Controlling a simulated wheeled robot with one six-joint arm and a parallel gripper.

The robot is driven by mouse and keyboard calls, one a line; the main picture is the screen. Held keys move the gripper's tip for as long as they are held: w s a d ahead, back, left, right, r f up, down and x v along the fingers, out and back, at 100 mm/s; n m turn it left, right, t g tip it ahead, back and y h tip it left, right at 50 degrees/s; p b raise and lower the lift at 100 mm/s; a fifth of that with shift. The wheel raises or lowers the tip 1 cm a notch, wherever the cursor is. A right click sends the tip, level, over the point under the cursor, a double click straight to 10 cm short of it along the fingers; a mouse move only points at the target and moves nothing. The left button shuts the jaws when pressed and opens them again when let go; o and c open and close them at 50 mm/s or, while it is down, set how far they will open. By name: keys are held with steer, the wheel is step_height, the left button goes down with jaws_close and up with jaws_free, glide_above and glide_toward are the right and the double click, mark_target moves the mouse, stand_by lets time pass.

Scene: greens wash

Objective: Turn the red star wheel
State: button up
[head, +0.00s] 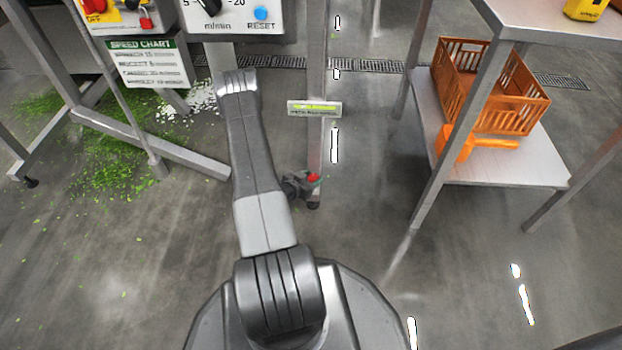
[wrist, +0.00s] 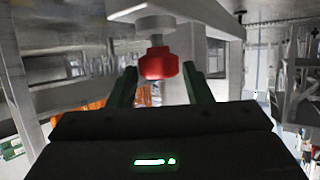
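The red star wheel (wrist: 158,64) sits on a short metal stem below a pale grey round fitting in the wrist view. My gripper (wrist: 160,78) is open, with its two dark green fingers reaching up on either side of the wheel. A gap shows between the wheel and each finger, so the fingers look apart from it. In the head view a small red part (head: 313,178) shows low at a thin upright post, close to dark grey parts. My gripper's fingers cannot be made out there.
A control panel (head: 242,20) with a black dial and blue reset button stands at the upper left, with a speed chart (head: 150,62) below. A steel table (head: 545,20) at right has an orange crate (head: 490,85) on its lower shelf. Green scraps litter the left floor.

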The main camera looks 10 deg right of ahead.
steer(key=c, duration=0.6)
steer(key=shift+c, duration=0.2)
steer(key=shift+m+h, duration=0.3)
steer(key=shift+w+a+m+g+h, duration=0.1)
steer(key=shift+m+g+h, duration=0.35)
steer(key=shift+g, duration=0.25)
steer(key=o, duration=0.7)
steer(key=shift+a, duration=0.1)
